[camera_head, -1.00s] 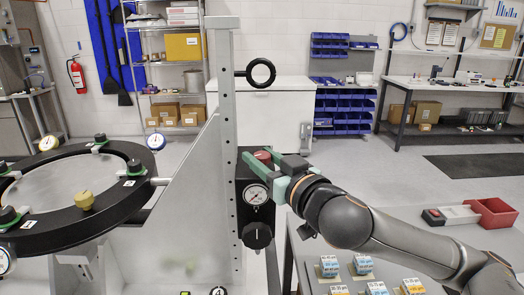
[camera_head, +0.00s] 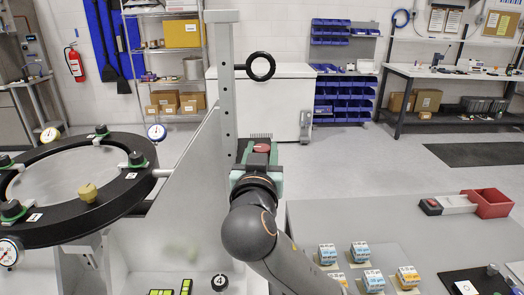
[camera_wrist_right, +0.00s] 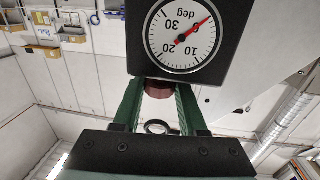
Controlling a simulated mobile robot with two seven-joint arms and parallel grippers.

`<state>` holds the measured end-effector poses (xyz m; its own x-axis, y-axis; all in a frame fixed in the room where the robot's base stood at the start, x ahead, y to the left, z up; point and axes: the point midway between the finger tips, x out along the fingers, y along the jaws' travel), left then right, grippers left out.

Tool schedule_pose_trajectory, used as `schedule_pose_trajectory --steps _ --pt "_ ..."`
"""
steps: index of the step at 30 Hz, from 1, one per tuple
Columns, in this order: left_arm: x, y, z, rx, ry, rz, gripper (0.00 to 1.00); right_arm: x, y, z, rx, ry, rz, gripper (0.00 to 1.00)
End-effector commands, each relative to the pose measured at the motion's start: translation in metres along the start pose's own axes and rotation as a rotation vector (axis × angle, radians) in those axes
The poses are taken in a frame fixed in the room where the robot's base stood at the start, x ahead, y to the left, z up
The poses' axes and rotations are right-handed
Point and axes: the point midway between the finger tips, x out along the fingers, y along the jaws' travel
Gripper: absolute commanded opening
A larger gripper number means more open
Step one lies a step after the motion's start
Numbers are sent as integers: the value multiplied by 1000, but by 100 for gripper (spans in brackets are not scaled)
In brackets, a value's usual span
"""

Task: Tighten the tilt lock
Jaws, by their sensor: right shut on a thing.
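A red knob (camera_head: 262,147) sits at the black box (camera_head: 243,150) on the grey upright post. My right gripper (camera_head: 258,160) reaches it from the front, with its green fingers on either side. In the right wrist view the red knob (camera_wrist_right: 158,89) shows between the green fingers (camera_wrist_right: 160,100), which are shut on it. The angle dial (camera_wrist_right: 185,35) on the box appears upside down there, its red needle pointing to the upper right. In the head view my right arm hides the dial and the front of the box. My left gripper is not in view.
A black ring handle (camera_head: 261,67) sticks out from the post above the box. The round mirror fixture (camera_head: 70,180) with several clamps stands at left. Small labelled boxes (camera_head: 327,254) stand on the grey table at right, with a red bin (camera_head: 487,203) behind.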

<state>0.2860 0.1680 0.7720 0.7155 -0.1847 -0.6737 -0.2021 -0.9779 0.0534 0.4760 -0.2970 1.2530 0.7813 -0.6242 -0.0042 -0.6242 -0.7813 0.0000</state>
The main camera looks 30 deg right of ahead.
Motion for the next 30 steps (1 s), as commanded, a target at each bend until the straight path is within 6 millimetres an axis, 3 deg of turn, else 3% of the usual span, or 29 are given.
schedule_pose_trajectory --steps 18,30 --pt "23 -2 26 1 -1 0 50 1 -1 2 0 4 583 0" --pt "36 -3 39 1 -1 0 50 1 0 -2 0 9 883 0"
